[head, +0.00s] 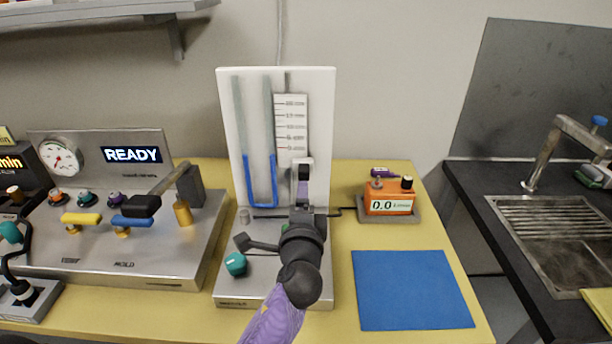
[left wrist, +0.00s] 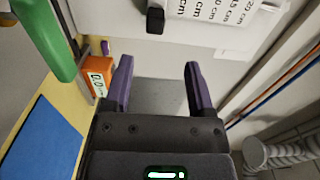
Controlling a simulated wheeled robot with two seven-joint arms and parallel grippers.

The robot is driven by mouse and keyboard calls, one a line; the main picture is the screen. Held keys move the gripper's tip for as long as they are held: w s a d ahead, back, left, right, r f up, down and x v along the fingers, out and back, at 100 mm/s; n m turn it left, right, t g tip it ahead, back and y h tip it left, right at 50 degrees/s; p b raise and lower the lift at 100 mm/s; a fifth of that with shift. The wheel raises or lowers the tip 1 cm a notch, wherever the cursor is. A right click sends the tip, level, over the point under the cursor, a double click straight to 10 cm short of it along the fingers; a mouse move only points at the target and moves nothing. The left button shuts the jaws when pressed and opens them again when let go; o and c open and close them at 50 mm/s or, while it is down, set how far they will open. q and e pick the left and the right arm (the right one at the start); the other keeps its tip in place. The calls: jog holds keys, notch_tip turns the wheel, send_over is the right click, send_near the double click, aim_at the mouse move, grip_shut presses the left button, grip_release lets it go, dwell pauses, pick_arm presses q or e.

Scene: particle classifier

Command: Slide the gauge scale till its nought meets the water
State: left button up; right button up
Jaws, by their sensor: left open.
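The gauge is an upright white board (head: 319,100) with a glass U-tube holding blue water (head: 262,205). The water stands about level in both legs. The white scale (head: 291,118) with black cm marks is right of the tube; its lower end is near the water level, but I cannot read its nought. The scale also shows in the left wrist view (left wrist: 205,8), with a black knob (left wrist: 155,20) beside it. My left gripper (head: 303,180) is in front of the board, below the scale. In the left wrist view the gripper (left wrist: 159,80) is open and empty, apart from the knob.
A teal knob (head: 235,263) is on the gauge base. Right of it are an orange meter (head: 388,197) reading 0.0 and a blue mat (head: 412,289). A steel machine (head: 140,244) with a READY display stands left. A sink (head: 545,225) is far right.

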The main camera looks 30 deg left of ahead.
aim_at(304, 178)
pick_arm(q)
jog(key=x, duration=0.3)
jog(key=b+x, duration=0.1)
jog(key=x, duration=0.2)
jog(key=f+b+x, duration=0.1)
jog(key=x, duration=0.2)
jog(key=shift+w+a+r+b, duration=0.15)
jog(key=shift+w+a+b, duration=0.2)
jog(key=shift+w, duration=0.3)
pick_arm(e)
jog(key=f, duration=0.1)
jog(key=s+d+f, duration=0.1)
jog(key=f, duration=0.1)
jog(key=shift+s+d+g, duration=0.3)
jog(key=shift+s, duration=0.05)
pick_arm(q)
grip_shut()
pick_arm(e)
jog(key=shift+w, duration=0.4)
jog(key=shift+s, duration=0.45)
jog(key=shift+w, duration=0.25)
